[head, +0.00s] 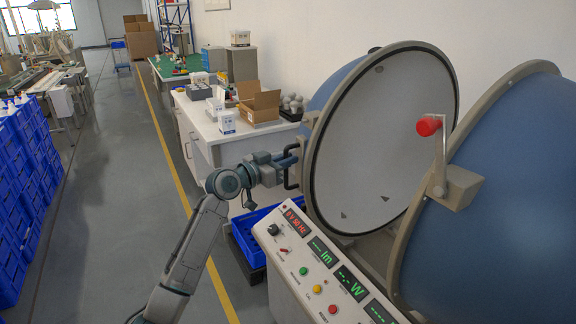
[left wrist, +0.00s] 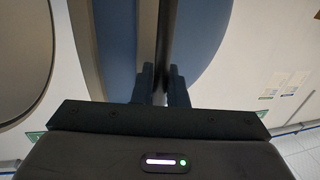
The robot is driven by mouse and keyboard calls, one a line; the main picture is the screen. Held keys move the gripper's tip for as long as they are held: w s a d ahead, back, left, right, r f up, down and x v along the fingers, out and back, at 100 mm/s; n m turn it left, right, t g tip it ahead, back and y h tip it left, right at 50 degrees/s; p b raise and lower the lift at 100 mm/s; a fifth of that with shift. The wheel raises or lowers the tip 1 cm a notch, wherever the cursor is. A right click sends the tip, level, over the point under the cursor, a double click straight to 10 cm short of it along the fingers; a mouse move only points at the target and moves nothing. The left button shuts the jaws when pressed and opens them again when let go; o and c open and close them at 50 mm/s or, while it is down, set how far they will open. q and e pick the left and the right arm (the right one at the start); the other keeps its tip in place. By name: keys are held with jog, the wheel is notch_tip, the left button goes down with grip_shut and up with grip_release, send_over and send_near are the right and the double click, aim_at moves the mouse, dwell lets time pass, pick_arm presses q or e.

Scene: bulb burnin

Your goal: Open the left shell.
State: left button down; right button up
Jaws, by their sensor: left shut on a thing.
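The left shell (head: 385,135) is a blue half-sphere with a grey rim and a white inside, and stands swung apart from the right shell (head: 510,180). Its black handle (head: 289,181) is on the left side of the rim. My left gripper (head: 294,158) is at this handle and shut on it. In the left wrist view, the two dark fingers of my left gripper (left wrist: 161,87) close about a narrow upright bar, with the blue shell (left wrist: 203,40) behind. The fingers partly hide the handle. My right gripper is not in view.
A control panel (head: 320,270) with displays and buttons stands in front of the shells. A red-knobbed lever (head: 430,126) is on the right shell. A white bench (head: 200,125) with boxes stands behind my left arm, and a blue crate (head: 245,232) below.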

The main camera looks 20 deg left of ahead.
pick_arm(q)
jog(key=c, duration=1.5)
grip_release()
jog(key=shift+c, duration=0.2)
jog(key=shift+s+d, duration=0.1)
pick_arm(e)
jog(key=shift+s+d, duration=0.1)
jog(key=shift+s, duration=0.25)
